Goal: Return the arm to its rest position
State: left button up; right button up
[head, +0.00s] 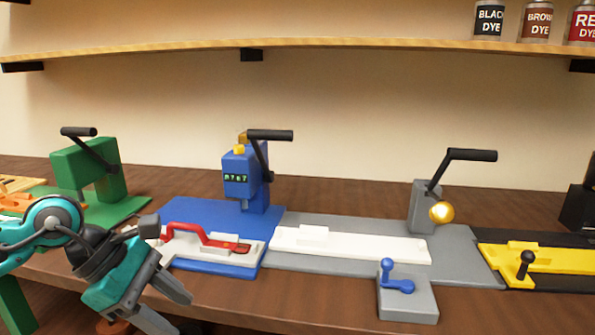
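My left arm comes in from the left edge in the head view. Its teal and grey gripper (176,314) is low in the picture, in front of the bench's front edge, pointing down and to the right. Its two dark fingers are apart, and I see nothing between them. My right arm and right gripper are not in view.
The bench (360,190) carries a green press (88,170), a white slide (350,245) on a grey base, a blue-handled grey block (408,302) and a yellow fixture (545,258). A red-handled clamp (205,236) is close to my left gripper. Dye bottles (536,20) stand on the shelf.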

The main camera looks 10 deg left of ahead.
pick_arm(q)
jog(key=d+r+n+t+h+p, duration=0.1)
jog(key=d+r+n+t+h, duration=0.1)
jog(key=d+n+h, duration=0.5)
jog(key=d+r+n+t+h+p, duration=0.1)
jog(key=d+r+n+t+h, duration=0.15)
jog(key=d+n+h, duration=0.4)
jog(key=a+f+n+t+y+p, duration=0.1)
jog(key=a+f+n+t+y, duration=0.35)
jog(key=n, duration=0.95)
jog(key=a+f+n+t+y+p, duration=0.15)
jog(key=f+n+t+y, duration=0.35)
jog(key=f+n+y, duration=0.6)
jog(key=s+a+f+n+g+y, duration=0.2)
jog(key=s+f+n+g, duration=0.3)
jog(key=s+f+n, duration=0.5)
jog(key=f+n, duration=0.1)
jog(key=n, duration=0.1)
jog(key=shift+s+a+f+n+y+p, duration=0.2)
jog(key=shift+s+a+n+y+p, duration=0.05)
jog(key=shift+a+n+y+p, duration=0.15)
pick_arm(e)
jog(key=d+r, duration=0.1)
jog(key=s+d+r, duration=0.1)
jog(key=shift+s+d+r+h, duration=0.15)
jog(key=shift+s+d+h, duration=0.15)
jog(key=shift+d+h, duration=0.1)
